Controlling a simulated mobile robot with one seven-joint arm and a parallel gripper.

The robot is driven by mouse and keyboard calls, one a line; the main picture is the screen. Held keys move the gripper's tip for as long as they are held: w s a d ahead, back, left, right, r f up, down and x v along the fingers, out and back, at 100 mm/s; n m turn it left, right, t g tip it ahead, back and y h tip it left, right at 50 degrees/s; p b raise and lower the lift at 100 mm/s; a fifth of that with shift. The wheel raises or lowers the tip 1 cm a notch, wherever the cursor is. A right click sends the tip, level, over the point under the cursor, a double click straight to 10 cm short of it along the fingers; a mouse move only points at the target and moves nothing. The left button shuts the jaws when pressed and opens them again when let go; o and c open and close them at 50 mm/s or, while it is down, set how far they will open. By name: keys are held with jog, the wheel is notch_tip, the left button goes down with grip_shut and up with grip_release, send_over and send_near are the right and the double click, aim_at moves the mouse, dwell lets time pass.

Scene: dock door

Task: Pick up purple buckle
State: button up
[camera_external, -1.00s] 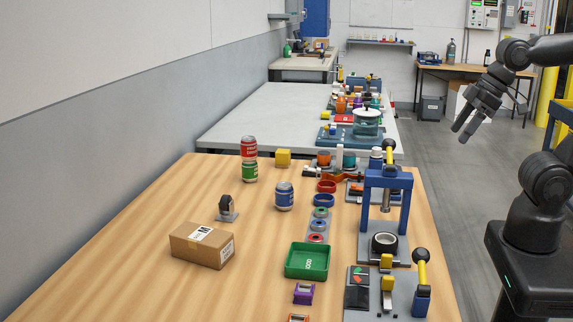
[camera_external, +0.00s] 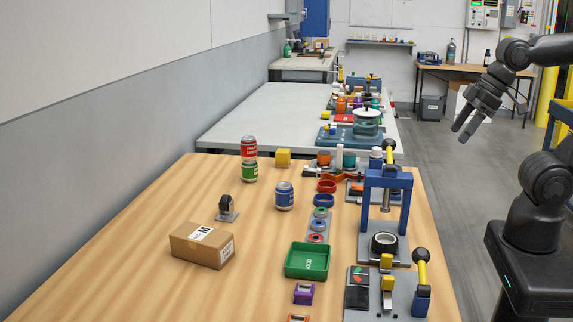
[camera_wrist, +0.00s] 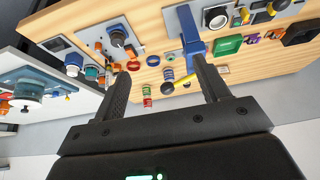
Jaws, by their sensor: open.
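The purple buckle (camera_external: 303,293) lies on the wooden table near its front, just below the green tray (camera_external: 306,261) in the external view. A small purple piece by the green tray in the wrist view may be the same buckle (camera_wrist: 252,39). My gripper (camera_external: 464,133) is open and empty, held in the air to the right of the table, over the floor and well apart from the buckle. Its two fingers (camera_wrist: 162,80) spread wide in the wrist view, with the table beyond them.
An orange piece (camera_external: 298,318) lies just in front of the buckle. A blue press (camera_external: 388,180) and a grey fixture plate (camera_external: 400,303) with yellow blocks stand to the right. A cardboard box (camera_external: 203,246) and cans (camera_external: 284,196) stand to the left. The table's left front is clear.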

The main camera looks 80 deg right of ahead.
jog(key=shift+c, duration=0.5)
jog(key=c, duration=0.4)
jog(key=shift+c, duration=0.2)
jog(key=g, duration=0.3)
send_over(304, 288)
jog(key=s, duration=0.3)
jog(key=s+f+x, duration=0.1)
jog(key=s+x, duration=0.2)
jog(key=x, duration=1.1)
jog(key=shift+t, duration=0.3)
jog(key=x, duration=0.8)
jog(key=shift+w+f, duration=0.1)
jog(key=shift+f, duration=0.3)
